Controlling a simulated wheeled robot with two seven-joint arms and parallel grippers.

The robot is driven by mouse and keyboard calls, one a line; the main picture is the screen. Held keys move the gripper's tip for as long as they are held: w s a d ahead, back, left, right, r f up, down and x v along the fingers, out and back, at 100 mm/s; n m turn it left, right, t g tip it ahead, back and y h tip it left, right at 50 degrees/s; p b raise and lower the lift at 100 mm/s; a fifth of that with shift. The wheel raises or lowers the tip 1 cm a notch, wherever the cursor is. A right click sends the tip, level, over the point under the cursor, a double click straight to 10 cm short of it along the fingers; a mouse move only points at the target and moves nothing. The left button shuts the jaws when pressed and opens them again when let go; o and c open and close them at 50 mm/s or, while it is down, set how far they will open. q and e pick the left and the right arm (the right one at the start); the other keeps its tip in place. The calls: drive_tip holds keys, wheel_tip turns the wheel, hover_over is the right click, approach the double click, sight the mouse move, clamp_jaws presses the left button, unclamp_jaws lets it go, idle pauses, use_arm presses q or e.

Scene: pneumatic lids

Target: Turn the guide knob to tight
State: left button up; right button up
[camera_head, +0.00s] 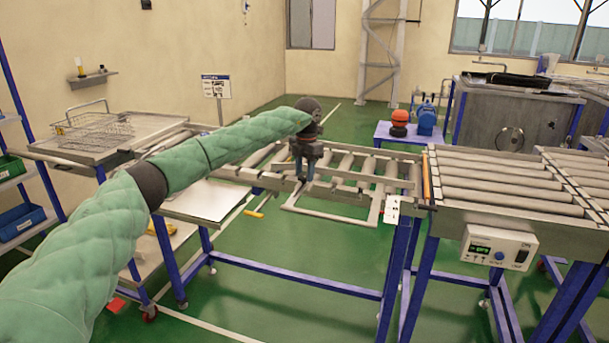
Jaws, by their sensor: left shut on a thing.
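My left gripper (303,178) reaches down from the end of my green-sleeved arm to the near side rail (345,187) of the roller conveyor. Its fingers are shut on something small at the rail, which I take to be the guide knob. The knob is hidden by the fingers, so I cannot see its angle or any marking. My right gripper is not in view.
A second roller conveyor (500,178) with a control box (498,247) stands at the right. A metal table (110,143) with wire baskets (92,132) is at the left. A low stand with a red-orange object (399,120) and a blue device (426,120) is behind.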

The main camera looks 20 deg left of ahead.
use_arm(q)
drive_tip(key=shift+m, duration=0.4)
drive_tip(key=shift+r+m+b, duration=0.1)
drive_tip(key=shift+m+b, duration=0.2)
drive_tip(key=shift+m, duration=0.9)
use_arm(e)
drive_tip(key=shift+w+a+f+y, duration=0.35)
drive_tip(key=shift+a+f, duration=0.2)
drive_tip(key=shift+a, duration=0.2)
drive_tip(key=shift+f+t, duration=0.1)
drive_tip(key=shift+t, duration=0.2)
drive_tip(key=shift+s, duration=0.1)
use_arm(q)
drive_tip(key=o, duration=1)
